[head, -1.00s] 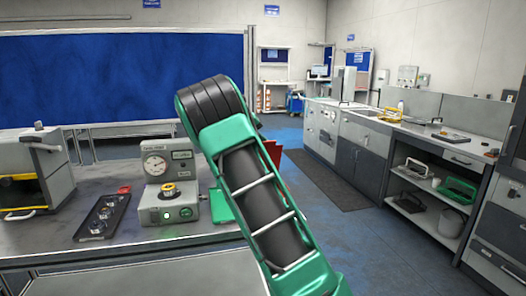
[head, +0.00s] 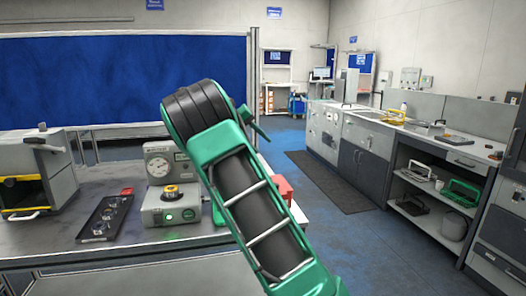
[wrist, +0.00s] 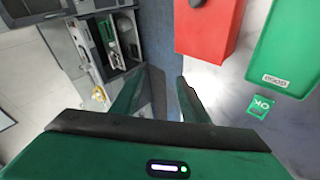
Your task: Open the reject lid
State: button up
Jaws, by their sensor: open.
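A red box (wrist: 208,28), apparently the reject bin, stands at the top of the wrist view; a small dark part (wrist: 197,3) shows on it at the picture's edge. I cannot tell its lid clearly from its body. In the head view the red box (head: 284,190) is partly hidden behind my arm. My gripper (wrist: 160,76) is open and empty, its two green fingers apart, below and left of the box in the wrist view and not touching it. In the head view my arm hides most of that area.
A green tray marked GOOD (wrist: 300,45) and a green OK label (wrist: 261,105) lie right of the red box. A gauge device (head: 172,205), a black tray (head: 104,218) and a grey machine (head: 35,175) stand on the bench. The floor (head: 345,235) right of my arm is clear.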

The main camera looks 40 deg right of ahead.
jog(key=v, duration=0.5)
jog(key=shift+r, duration=0.1)
jog(key=shift+d, duration=0.1)
dwell(0.3)
